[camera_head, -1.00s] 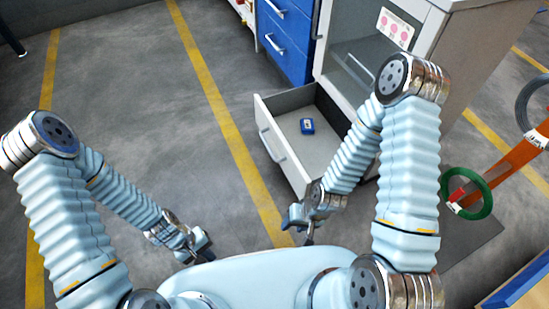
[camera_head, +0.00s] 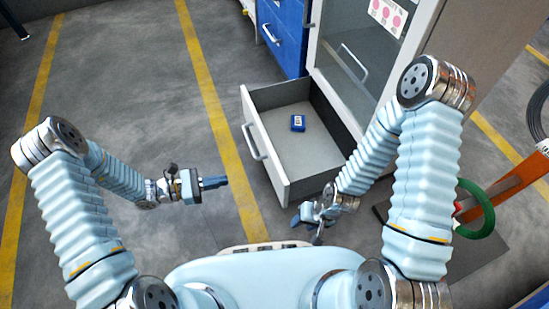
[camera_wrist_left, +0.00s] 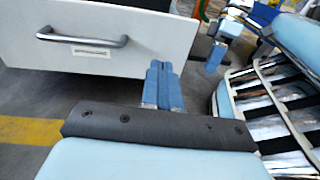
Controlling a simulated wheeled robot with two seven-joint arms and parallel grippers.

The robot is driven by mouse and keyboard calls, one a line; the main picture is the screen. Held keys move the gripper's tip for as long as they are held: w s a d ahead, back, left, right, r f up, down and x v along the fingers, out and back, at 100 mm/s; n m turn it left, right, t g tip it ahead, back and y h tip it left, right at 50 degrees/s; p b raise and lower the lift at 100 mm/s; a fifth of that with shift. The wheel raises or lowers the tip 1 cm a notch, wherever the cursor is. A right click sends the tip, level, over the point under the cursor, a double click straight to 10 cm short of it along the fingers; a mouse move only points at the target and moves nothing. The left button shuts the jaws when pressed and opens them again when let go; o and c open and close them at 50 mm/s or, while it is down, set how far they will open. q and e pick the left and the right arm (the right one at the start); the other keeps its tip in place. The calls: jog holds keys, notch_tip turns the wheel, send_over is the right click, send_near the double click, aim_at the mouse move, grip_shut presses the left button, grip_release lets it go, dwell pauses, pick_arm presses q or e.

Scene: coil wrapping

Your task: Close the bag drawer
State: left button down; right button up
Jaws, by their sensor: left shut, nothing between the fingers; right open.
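The bag drawer (camera_head: 265,150) is pulled out of the low grey cabinet, with a white front and a metal handle (camera_head: 254,141). Its front also shows in the left wrist view (camera_wrist_left: 150,35), with the handle (camera_wrist_left: 82,38) at the upper left. A small blue item (camera_head: 298,123) lies inside. My left gripper (camera_head: 222,183) is shut and empty, left of the drawer front and pointing at it, with a gap between; its blue fingers also show in the left wrist view (camera_wrist_left: 162,85). My right gripper (camera_head: 308,226) is open near the drawer's near corner, not visibly holding anything.
A glass-fronted cabinet (camera_head: 365,70) stands above the drawer. Blue drawers (camera_head: 283,35) stand at the back. A green coil (camera_head: 476,208) on an orange arm (camera_head: 510,187) is at the right. Floor left of the drawer is clear.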

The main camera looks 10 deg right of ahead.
aim_at(270, 155)
pick_arm(q)
jog(key=shift+n+t+h, duration=0.3)
jog(key=shift+n+t, duration=0.2)
jog(key=shift+t, duration=0.3)
jog(key=x, duration=0.4)
jog(key=w+x, duration=0.1)
jog(key=x, duration=0.4)
jog(key=w+r+b+x, duration=0.1)
jog(key=x, duration=0.4)
jog(key=shift+w+a+r, duration=0.1)
jog(key=shift+w+a, duration=0.05)
jog(key=shift+w, duration=0.1)
pick_arm(e)
jog(key=shift+d+f, duration=0.3)
jog(key=shift+f, duration=0.4)
jog(key=shift+w, duration=0.1)
